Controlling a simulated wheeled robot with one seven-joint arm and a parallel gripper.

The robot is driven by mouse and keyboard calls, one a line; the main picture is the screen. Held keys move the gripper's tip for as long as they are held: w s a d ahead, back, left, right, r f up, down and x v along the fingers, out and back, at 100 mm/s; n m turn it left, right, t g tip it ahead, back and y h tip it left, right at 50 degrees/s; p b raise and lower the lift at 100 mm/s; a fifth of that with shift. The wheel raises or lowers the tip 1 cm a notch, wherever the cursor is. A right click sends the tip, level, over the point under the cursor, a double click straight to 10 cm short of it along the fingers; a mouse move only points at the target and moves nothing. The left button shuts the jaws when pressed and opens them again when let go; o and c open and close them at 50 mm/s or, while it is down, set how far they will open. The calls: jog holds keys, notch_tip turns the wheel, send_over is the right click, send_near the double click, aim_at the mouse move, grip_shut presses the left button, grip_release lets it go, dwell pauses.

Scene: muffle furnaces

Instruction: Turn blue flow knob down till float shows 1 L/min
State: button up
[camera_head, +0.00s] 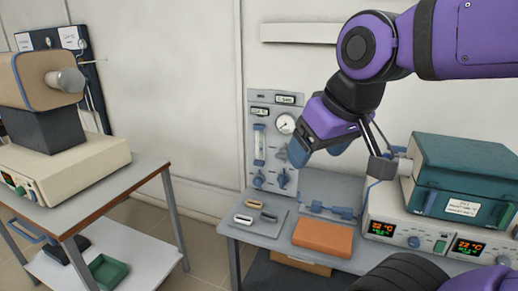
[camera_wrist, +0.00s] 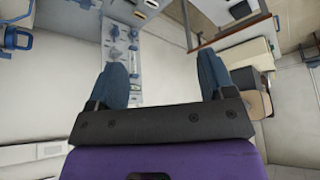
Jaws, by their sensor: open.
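The grey gas panel (camera_head: 271,110) stands against the wall at the back of the bench. It has an upright flow tube (camera_head: 259,146), a round gauge (camera_head: 285,124) and two blue knobs near its foot, a left one (camera_head: 258,181) and a right one (camera_head: 282,180). I cannot tell which is the flow knob, and the float is too small to read. My gripper (camera_head: 297,155) hangs in front of the panel's right side, hiding part of it. In the wrist view my gripper (camera_wrist: 163,68) is open and empty, and the panel (camera_wrist: 120,65) shows near its left finger.
A teal-topped furnace (camera_head: 465,165) stands on the bench at the right, above lit displays. An orange-brown block (camera_head: 322,237) and a small tray (camera_head: 258,220) lie on the bench front. A beige device (camera_head: 60,165) stands on a cart at left. Floor lies between cart and bench.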

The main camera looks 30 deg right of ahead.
aim_at(257, 183)
dwell(0.4)
